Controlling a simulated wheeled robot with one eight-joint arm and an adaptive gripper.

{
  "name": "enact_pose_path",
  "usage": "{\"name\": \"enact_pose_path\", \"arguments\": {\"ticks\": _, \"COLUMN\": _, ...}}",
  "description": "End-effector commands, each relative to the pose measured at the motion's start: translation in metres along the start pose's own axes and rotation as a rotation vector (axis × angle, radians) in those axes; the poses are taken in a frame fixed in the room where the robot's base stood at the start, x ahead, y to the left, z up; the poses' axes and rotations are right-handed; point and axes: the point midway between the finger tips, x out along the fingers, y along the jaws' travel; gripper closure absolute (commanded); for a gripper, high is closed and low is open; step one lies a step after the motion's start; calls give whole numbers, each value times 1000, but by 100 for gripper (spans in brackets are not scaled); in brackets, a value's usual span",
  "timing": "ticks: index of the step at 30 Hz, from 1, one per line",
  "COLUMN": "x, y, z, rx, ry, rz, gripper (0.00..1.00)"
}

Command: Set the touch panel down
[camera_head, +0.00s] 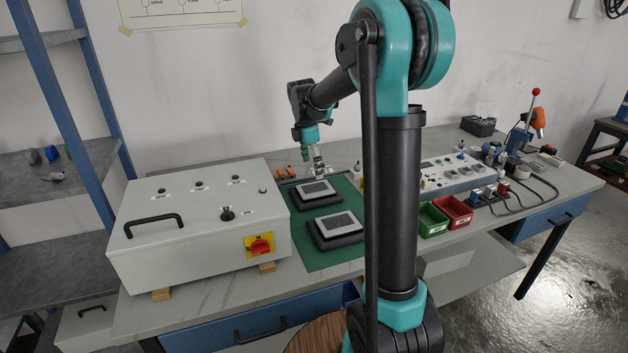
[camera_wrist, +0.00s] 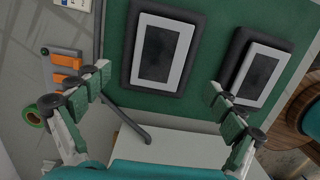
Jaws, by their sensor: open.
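Two touch panels with light grey frames and dark screens lie flat, each on a dark base. The far panel (camera_head: 316,188) appears to be the left one in the wrist view (camera_wrist: 162,52). The near panel (camera_head: 336,224) appears to be the right one there (camera_wrist: 258,73). Both bases rest on a green mat (camera_head: 316,258). My gripper (camera_head: 317,166) is over the far end of the mat, close to the far panel. In the wrist view my gripper (camera_wrist: 159,82) has its fingers spread wide, with nothing between them. Its exact height above the panel is hard to judge.
A large grey control box (camera_head: 200,225) with a black handle and red switch stands left of the mat. Green (camera_head: 432,219) and red (camera_head: 453,211) bins stand to the right. A white console (camera_head: 450,172) is behind the bins.

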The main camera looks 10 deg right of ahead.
Motion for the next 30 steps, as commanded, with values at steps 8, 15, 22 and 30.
{"name": "enact_pose_path", "arguments": {"ticks": 8, "x": -38, "y": 0, "z": 0, "rx": 0, "ry": 0, "rz": 0, "gripper": 6}}
{"name": "enact_pose_path", "arguments": {"ticks": 15, "x": -44, "y": 0, "z": 0, "rx": 0, "ry": 0, "rz": 0, "gripper": 6}}
{"name": "enact_pose_path", "arguments": {"ticks": 22, "x": -44, "y": 0, "z": 0, "rx": 0, "ry": 0, "rz": 0, "gripper": 6}}
{"name": "enact_pose_path", "arguments": {"ticks": 30, "x": -44, "y": 0, "z": 0, "rx": 0, "ry": 0, "rz": 0, "gripper": 6}}
